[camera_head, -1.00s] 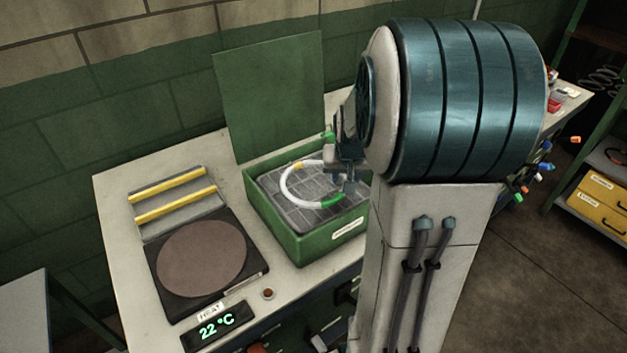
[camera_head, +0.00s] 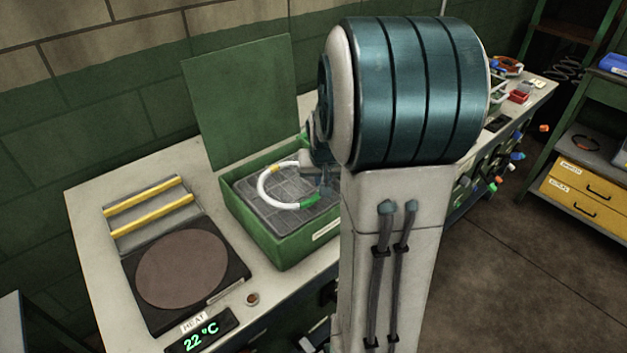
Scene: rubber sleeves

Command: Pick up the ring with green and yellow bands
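The ring (camera_head: 259,187) is white with a yellow band at its upper left and a green band at its lower right. It is in or just above the open green box (camera_head: 285,255), over a grey gridded insert. My gripper (camera_head: 322,182) is at the ring's right side, pointing down over the right part of the box. My arm hides the ring's right end and most of the fingers. I cannot tell whether the fingers are around the ring or beside it, nor whether they are open or shut.
The box's lid (camera_head: 240,100) stands upright behind it. Left of the box are a heat plate (camera_head: 182,268) with a 22 °C display (camera_head: 201,333) and a rack with two yellow bars (camera_head: 150,205). Shelves with yellow drawers (camera_head: 585,195) stand at the right.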

